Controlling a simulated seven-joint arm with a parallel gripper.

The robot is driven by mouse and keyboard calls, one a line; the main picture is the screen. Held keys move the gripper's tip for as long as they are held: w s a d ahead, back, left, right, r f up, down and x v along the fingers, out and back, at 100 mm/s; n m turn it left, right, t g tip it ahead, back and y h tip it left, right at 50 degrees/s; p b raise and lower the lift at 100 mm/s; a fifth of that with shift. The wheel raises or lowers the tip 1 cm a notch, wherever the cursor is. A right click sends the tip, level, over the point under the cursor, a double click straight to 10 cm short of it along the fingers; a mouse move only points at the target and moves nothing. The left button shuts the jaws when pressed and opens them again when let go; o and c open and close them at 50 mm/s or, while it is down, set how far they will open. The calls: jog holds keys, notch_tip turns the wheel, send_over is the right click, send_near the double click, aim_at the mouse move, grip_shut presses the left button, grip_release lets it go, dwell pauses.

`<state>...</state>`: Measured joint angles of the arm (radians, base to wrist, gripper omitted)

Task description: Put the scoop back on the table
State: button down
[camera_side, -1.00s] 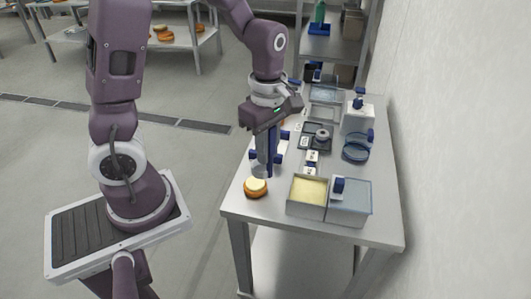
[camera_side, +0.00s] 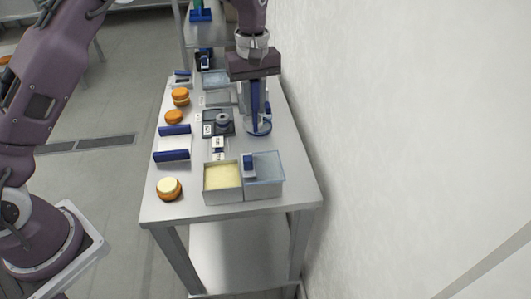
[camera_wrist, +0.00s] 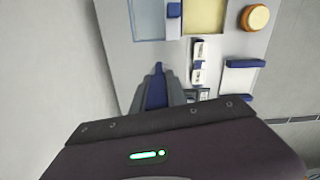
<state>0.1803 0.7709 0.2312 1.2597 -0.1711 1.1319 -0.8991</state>
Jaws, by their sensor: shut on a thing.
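My gripper (camera_side: 257,112) is shut on the scoop's blue handle (camera_side: 254,97), which points down between the fingers. It is at the right side of the table (camera_side: 300,175), over a round blue dish (camera_side: 264,131). The scoop's lower end is at or just above the dish; I cannot tell whether they touch. In the wrist view the blue handle (camera_wrist: 157,88) shows between my grey fingers, and its bowl is hidden.
A round bun with a pale top (camera_side: 168,187) sits front left. A white tray with blue bars (camera_side: 173,143), orange rounds (camera_side: 180,97) and a scale (camera_side: 218,122) stand behind.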

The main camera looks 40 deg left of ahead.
jog(key=f, duration=0.3)
jog(key=w+d+f+m, duration=0.1)
jog(key=f, duration=0.2)
jog(key=w+d+f+m, duration=0.1)
jog(key=f, duration=0.3)
jog(key=shift+w+d, duration=0.1)
jog(key=shift+w, duration=0.15)
jog(key=shift+f, duration=0.1)
jog(key=c, duration=1.3)
grip_release()
notch_tip(320, 180, up, 12)
jog(key=shift+r, duration=0.25)
